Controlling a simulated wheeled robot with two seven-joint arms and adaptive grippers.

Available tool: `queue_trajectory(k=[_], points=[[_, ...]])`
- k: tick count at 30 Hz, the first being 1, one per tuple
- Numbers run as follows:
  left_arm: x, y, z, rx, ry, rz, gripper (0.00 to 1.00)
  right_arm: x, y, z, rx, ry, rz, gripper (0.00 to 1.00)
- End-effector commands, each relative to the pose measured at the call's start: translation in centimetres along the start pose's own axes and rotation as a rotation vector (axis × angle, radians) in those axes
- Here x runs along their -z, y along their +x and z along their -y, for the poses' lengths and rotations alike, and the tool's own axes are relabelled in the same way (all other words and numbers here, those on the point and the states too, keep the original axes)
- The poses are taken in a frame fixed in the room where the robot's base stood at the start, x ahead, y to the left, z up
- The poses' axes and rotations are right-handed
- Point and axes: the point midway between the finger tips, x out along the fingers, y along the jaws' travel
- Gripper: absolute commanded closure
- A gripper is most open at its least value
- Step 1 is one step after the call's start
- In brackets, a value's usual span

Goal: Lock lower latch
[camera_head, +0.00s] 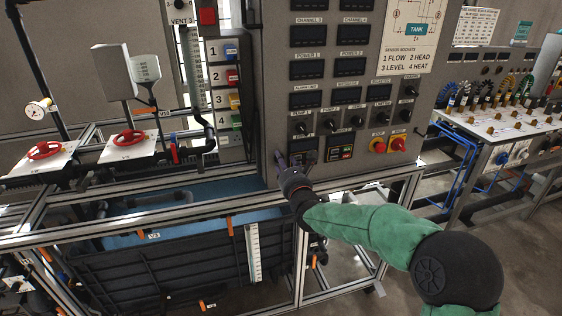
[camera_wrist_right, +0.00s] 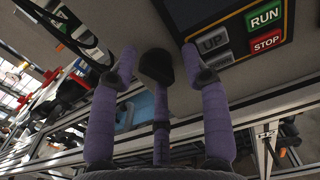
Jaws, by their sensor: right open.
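My right gripper (camera_head: 284,163) is at the lower left edge of the grey control panel (camera_head: 272,85), with my green-sleeved arm reaching in from the right. In the right wrist view the right gripper (camera_wrist_right: 159,62) has its purple fingers spread apart, and I see nothing held between them. The fingertips are close to the panel face, left of a dark controller with an UP button (camera_wrist_right: 213,42), a green RUN button (camera_wrist_right: 265,17) and a red STOP button (camera_wrist_right: 267,41). I cannot clearly make out the lower latch; the gripper may hide it. My left gripper is not in view.
A metal frame rail (camera_head: 345,183) runs below the panel. A dark ribbed tank (camera_head: 170,250) with a blue top stands at lower left. Red handwheels (camera_head: 45,150) sit on white plates at left. A bench with cables (camera_head: 500,125) is at right, with open floor before it.

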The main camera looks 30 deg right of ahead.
Motion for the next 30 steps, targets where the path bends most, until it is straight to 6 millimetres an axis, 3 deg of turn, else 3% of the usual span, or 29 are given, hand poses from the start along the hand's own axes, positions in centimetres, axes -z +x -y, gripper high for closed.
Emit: queue_trajectory(k=[7,24,30], points=[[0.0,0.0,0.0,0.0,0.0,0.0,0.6,0.1,-0.5,-0.2,-0.004,-0.001,-0.003,0.53],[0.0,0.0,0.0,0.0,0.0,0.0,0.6,0.2,-6.2,-0.2,-0.006,-0.002,-0.005,0.53],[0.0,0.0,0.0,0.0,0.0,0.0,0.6,0.3,-7.1,-0.3,-0.006,-0.002,-0.006,0.53]])
